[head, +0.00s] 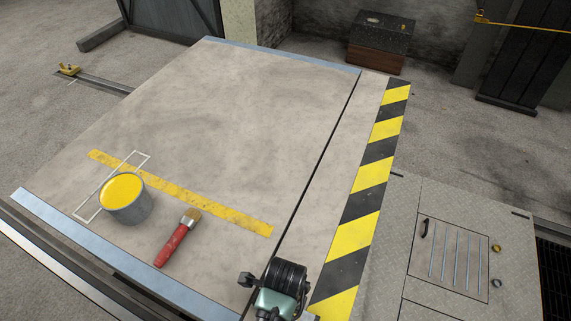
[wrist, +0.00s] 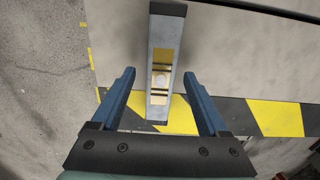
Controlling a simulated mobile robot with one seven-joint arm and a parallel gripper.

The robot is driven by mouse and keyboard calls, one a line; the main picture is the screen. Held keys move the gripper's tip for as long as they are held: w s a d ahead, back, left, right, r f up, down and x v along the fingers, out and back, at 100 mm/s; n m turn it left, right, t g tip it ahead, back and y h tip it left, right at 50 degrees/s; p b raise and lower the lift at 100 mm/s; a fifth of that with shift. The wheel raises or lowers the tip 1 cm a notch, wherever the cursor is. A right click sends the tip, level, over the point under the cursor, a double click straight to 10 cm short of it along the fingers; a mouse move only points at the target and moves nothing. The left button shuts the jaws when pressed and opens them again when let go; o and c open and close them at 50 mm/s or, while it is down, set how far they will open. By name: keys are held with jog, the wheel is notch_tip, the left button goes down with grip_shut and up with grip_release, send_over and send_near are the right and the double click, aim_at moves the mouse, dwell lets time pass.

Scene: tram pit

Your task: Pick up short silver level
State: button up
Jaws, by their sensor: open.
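The short silver level (wrist: 159,105) shows in the wrist view as a silver bar with dark end caps and a pale vial in a yellowish window. It runs roughly up and down the picture. My gripper (wrist: 159,75) is open, with one blue finger on each side of the level and a visible gap on both sides. I cannot tell how far the fingers are above it. The near end of the level overlaps the yellow and black striping. In the head view I cannot make out the level; my dark and green arm parts show at the bottom.
The grey slab (head: 250,110) holds a paint can (head: 128,208), a red-handled brush (head: 172,245), a yellow strip (head: 180,192) and a white rectangular outline. A hazard stripe (head: 365,190) edges it. A hatch (head: 450,260) lies right, and a dark-topped box (head: 378,60) stands behind.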

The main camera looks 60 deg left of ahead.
jog(key=shift+f, duration=0.9)
grip_shut()
